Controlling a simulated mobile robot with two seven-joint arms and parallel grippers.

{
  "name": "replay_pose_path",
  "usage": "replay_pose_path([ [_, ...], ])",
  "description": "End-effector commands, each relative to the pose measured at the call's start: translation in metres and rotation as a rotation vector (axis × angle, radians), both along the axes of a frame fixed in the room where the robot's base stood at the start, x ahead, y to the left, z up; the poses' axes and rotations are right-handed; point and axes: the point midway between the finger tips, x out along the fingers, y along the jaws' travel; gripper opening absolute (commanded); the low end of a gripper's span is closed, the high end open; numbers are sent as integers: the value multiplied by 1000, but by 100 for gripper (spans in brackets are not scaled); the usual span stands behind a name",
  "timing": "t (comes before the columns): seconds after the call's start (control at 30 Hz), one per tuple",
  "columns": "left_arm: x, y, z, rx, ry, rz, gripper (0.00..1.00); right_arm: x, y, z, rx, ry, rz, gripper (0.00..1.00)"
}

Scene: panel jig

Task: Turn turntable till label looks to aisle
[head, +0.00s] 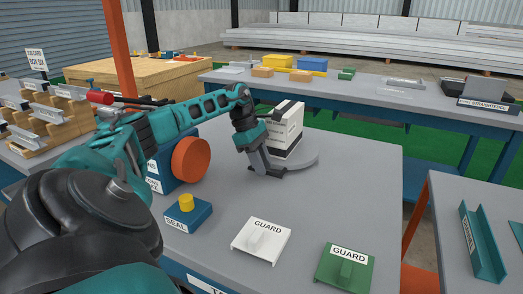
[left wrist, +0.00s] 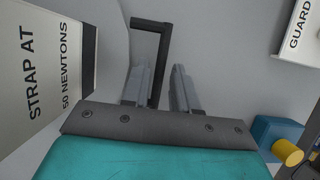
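A white box (head: 287,130) stands upright on the round grey turntable (head: 305,160) on the bench. In the left wrist view the box (left wrist: 45,75) shows lettering reading "STRAP AT 50 NEWTONS" at the left, beside my gripper. A dark bent bar handle (left wrist: 165,45) reaches out by the turntable's edge. My left gripper (head: 267,173) is low at the turntable's near left side. In the left wrist view its two fingers (left wrist: 160,85) are apart, with the bar between them, nearer the left finger. The turntable's left part is hidden behind my arm. My right gripper is out of view.
A blue unit with an orange disc (head: 191,160) and a blue box with a yellow button (head: 187,212) stand left of the gripper. White (head: 260,240) and green (head: 343,268) GUARD plates lie in front. The bench right of the turntable is clear.

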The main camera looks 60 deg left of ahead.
Motion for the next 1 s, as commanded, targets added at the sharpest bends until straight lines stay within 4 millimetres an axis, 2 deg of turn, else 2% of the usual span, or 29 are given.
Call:
replay_pose_path([
  [0.1,0,0,0,0,1,0,38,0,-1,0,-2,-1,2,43],
  [0.33,0,0,1,0,2,1,38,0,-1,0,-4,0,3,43],
  [0.47,-2,4,11,1,1,2,38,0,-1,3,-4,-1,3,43],
  [0.8,-15,28,80,0,-4,2,38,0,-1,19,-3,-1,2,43],
  [1.0,-21,39,110,-1,-1,1,38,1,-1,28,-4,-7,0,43],
])
